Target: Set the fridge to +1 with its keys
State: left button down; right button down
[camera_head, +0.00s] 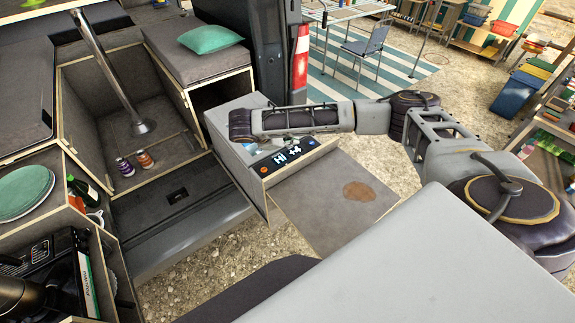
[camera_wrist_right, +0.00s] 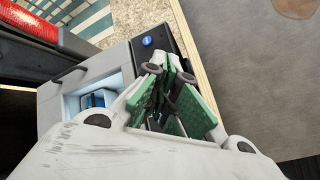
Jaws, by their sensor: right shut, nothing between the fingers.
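The fridge (camera_head: 238,150) is a light grey box beside the van, with a dark key panel (camera_head: 285,157) bearing white marks along its near edge. In the right wrist view the fridge (camera_wrist_right: 103,72) shows a dark handle and an opening with something blue inside. The panel (camera_wrist_right: 148,27) there has a round blue mark; its other part is hidden behind my fingers. My right gripper (camera_wrist_right: 172,68) is shut and empty, over the panel; I cannot tell whether it touches. In the head view my right arm reaches over the fridge. My left gripper is not in view.
A wooden edge (camera_wrist_right: 190,40) borders the panel. A grey board (camera_head: 325,205) with a brown stain lies to the right of the fridge. A green cushion (camera_head: 210,39) is on the bench behind. Two small jars (camera_head: 145,159) stand in the van at left.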

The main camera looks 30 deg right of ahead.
jog(key=shift+f, duration=0.15)
